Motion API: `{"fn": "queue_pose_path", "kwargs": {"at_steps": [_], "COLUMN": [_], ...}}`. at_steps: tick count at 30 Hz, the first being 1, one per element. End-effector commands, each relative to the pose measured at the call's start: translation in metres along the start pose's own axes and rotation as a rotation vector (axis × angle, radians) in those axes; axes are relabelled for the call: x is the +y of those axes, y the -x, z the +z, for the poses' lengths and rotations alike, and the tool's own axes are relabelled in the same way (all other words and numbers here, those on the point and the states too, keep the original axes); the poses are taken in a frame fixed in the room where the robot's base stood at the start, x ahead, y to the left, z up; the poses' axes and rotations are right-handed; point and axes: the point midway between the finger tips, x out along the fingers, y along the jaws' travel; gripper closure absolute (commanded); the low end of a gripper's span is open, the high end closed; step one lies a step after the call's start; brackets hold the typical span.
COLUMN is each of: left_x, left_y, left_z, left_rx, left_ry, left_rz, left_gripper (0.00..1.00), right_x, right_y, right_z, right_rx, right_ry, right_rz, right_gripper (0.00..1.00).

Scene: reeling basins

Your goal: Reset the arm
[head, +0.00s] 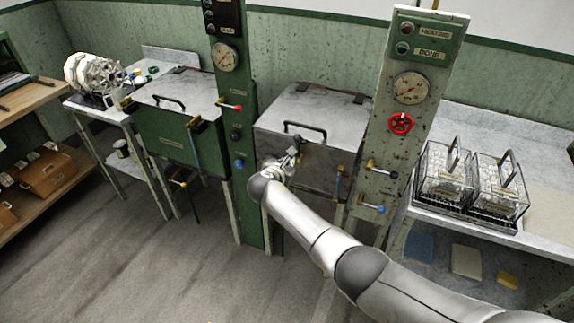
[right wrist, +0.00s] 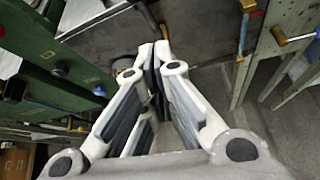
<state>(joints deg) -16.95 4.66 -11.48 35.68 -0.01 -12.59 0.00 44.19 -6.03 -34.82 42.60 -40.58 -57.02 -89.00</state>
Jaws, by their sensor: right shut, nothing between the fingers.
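My right arm reaches in from the lower right of the head view. Its gripper (head: 292,156) is in front of the grey basin (head: 325,165), below that basin's lid handle. In the right wrist view the fingers of the right gripper (right wrist: 155,50) come together at the tips with nothing between them. Whether the gripper touches the basin front I cannot tell. My left gripper is not in view.
A green basin (head: 165,130) and a green gauge post (head: 228,110) stand left. A grey post (head: 405,120) with a red valve wheel (head: 401,123) stands right of the gripper. Wire baskets (head: 445,175) sit on the right table. Floor is open at lower left.

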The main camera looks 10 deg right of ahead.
Motion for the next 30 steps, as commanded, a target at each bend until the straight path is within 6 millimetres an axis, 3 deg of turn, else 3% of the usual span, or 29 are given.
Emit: {"fn": "queue_pose_path", "kwargs": {"at_steps": [16,19,23,30], "left_x": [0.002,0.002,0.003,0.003], "left_y": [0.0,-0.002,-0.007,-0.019], "left_z": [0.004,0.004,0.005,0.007], "left_rx": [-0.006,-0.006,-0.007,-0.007], "left_ry": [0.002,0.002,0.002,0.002], "left_rz": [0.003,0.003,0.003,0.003], "left_gripper": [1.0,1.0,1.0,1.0], "right_x": [0.0,-0.007,-0.036,-0.129], "right_y": [0.002,-0.002,-0.012,-0.015], "right_z": [-0.001,-0.015,-0.071,-0.228], "right_rx": [0.001,0.023,0.114,0.36], "right_ry": [-0.001,-0.022,-0.12,-0.473], "right_rz": [-0.001,-0.005,-0.023,-0.133], "right_gripper": [1.0,1.0,1.0,1.0]}}
